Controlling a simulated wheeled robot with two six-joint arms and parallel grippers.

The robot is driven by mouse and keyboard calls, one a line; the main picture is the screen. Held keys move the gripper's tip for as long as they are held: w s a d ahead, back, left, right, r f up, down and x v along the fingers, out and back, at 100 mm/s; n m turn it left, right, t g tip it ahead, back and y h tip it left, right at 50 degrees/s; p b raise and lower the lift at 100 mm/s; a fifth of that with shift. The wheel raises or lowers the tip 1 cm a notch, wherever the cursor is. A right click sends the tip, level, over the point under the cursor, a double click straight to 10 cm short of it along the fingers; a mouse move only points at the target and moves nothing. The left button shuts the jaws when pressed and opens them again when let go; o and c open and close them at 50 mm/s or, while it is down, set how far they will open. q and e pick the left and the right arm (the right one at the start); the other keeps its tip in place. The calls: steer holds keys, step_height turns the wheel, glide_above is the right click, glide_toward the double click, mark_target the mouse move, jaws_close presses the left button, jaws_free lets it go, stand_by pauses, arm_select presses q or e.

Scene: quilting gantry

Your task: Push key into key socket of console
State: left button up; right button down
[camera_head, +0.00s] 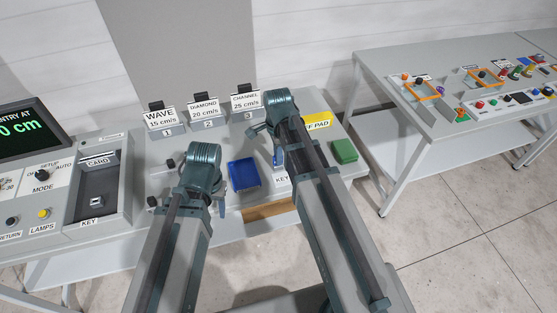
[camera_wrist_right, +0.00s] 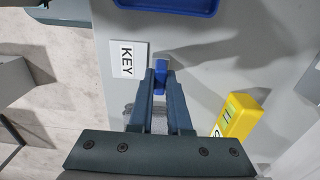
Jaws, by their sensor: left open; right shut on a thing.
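The key (camera_wrist_right: 160,84) is blue with a paler end. In the right wrist view it sits between the fingertips of my right gripper (camera_wrist_right: 160,77), which is shut on it. In the head view the key (camera_head: 279,158) shows as a small blue piece beside my right gripper (camera_head: 274,145), above the table's KEY label (camera_head: 282,180). The console (camera_head: 55,195) stands at the left, with the key socket (camera_head: 97,202) above its own KEY label, well away from the key. My left gripper (camera_head: 203,168) is open over the table between console and blue tray; its fingers are largely hidden.
A blue tray (camera_head: 244,174) lies between my grippers. Three labelled holders, WAVE (camera_head: 160,117), DIAMOND (camera_head: 204,110) and CHANNEL (camera_head: 246,102), stand behind. A yellow pad box (camera_head: 317,122) and a green block (camera_head: 344,151) lie right of my right arm. A second table (camera_head: 440,60) stands far right.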

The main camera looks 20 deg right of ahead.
steer(key=shift+r, duration=0.15)
steer(key=shift+r+p, duration=1.7)
steer(key=shift+p, duration=0.05)
steer(key=shift+a, duration=0.1)
